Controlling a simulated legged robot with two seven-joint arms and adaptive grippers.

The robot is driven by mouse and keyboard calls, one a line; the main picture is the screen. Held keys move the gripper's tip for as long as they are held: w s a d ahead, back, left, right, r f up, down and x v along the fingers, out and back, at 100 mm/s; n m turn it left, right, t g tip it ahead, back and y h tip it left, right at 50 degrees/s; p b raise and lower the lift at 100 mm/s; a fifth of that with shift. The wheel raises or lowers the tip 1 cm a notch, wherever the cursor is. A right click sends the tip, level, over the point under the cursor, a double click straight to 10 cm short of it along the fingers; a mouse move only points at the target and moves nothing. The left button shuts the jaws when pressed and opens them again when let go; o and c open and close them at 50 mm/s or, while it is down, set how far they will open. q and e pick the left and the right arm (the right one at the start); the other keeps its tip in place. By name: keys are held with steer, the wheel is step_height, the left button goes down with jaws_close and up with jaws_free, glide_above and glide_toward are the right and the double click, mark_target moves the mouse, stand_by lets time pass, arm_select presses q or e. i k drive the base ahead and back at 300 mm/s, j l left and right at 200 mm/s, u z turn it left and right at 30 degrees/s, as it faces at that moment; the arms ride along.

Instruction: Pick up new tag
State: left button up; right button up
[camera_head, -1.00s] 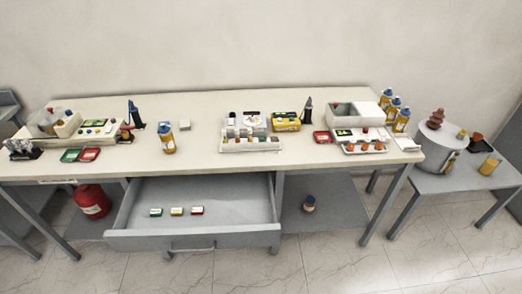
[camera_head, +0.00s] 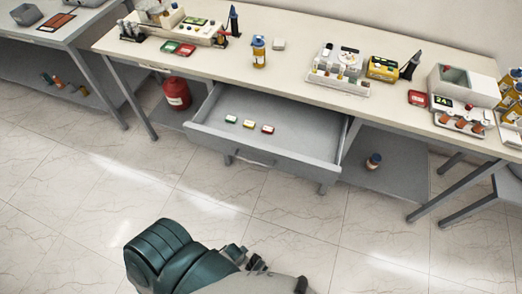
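Three small tags lie in a row inside the open drawer (camera_head: 305,151): a green-edged tag (camera_head: 231,119), a yellow-edged tag (camera_head: 249,123) and a red-edged tag (camera_head: 267,129). Which one counts as the new tag cannot be told. A teal and grey arm of mine reaches in from the bottom edge, well in front of the drawer and apart from it. Small dark parts at its end, perhaps my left gripper (camera_head: 248,258), are too unclear to show fingers open or shut. My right gripper is not in view.
The long table (camera_head: 215,70) carries a bottle (camera_head: 259,52), a white rack (camera_head: 338,83), a yellow box (camera_head: 382,68) and flat green and red cards (camera_head: 178,48). A red canister (camera_head: 176,93) stands left of the drawer. The tiled floor in front is clear.

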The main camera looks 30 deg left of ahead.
mark_target(230, 119)
steer(key=u, duration=1.45)
steer(key=i+j, duration=0.15)
steer(key=i, duration=0.25)
steer(key=i+j, duration=0.2)
steer(key=i, duration=0.2)
steer(key=i+j, duration=0.15)
steer(key=i, duration=0.25)
